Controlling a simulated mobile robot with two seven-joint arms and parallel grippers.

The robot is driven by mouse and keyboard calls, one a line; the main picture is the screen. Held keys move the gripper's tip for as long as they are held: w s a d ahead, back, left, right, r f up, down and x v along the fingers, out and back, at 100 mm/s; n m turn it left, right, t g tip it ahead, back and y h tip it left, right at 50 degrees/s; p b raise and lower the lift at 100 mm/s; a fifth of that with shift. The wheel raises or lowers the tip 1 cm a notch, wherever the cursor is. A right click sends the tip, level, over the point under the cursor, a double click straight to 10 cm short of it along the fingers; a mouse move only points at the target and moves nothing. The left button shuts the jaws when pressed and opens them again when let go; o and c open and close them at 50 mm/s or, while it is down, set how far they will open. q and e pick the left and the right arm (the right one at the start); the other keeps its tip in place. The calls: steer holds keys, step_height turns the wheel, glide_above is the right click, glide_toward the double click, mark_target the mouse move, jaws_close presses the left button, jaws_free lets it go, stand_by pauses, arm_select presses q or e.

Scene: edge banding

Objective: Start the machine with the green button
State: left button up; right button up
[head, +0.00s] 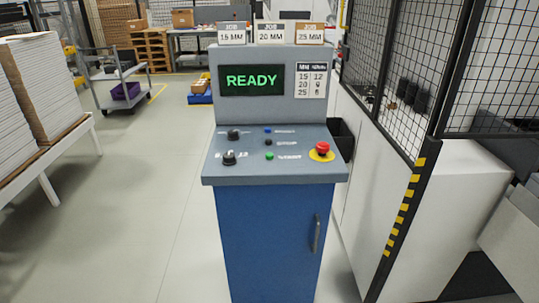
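The machine's control console (275,230) stands upright in the middle of the head view, with a blue cabinet below and a grey sloped panel on top. The green button (269,156) is small and sits low on the panel, left of the red emergency stop (322,149) on its yellow disc. A black button (268,142) and a blue button (267,131) sit above the green one. Two black knobs (229,157) are on the panel's left. The screen (252,80) reads READY in green. Neither of my grippers is in view.
A mesh fence (400,70) with a striped post (404,205) stands close on the console's right. A table with stacked white boards (38,90) is at the left. A grey cart (118,80) is farther back. The floor before and left of the console is clear.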

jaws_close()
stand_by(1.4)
